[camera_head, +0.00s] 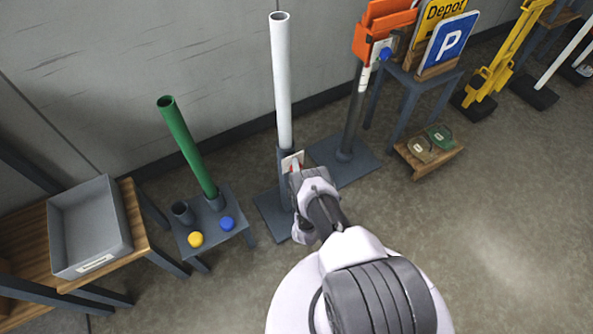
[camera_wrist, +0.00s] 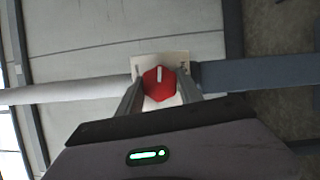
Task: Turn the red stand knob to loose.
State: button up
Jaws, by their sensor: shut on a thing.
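The red stand knob (camera_wrist: 158,84) sits on a pale plate (camera_wrist: 176,62) on the stand. It has a white pointer mark on its face, which points toward the top of the wrist view. My gripper (camera_wrist: 160,92) is shut on the knob, with one finger at each side of it. In the head view my gripper (camera_head: 298,178) reaches the pale plate (camera_head: 291,160) and hides most of the knob. The stand holds an upright white tube (camera_head: 282,85) above a dark base plate (camera_head: 268,215). Any lettering on the plate is too small to read.
Left is a low table (camera_head: 240,205) with a green tube (camera_head: 187,145), a yellow knob (camera_head: 196,240) and a blue knob (camera_head: 227,224). A grey bin (camera_head: 122,225) stands further left. Right is another stand (camera_head: 352,120) with an orange part.

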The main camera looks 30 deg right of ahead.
jog(key=shift+n+t+b, duration=0.3)
jog(key=shift+n, duration=0.3)
jog(key=o, duration=1.4)
jog(key=shift+r, duration=0.1)
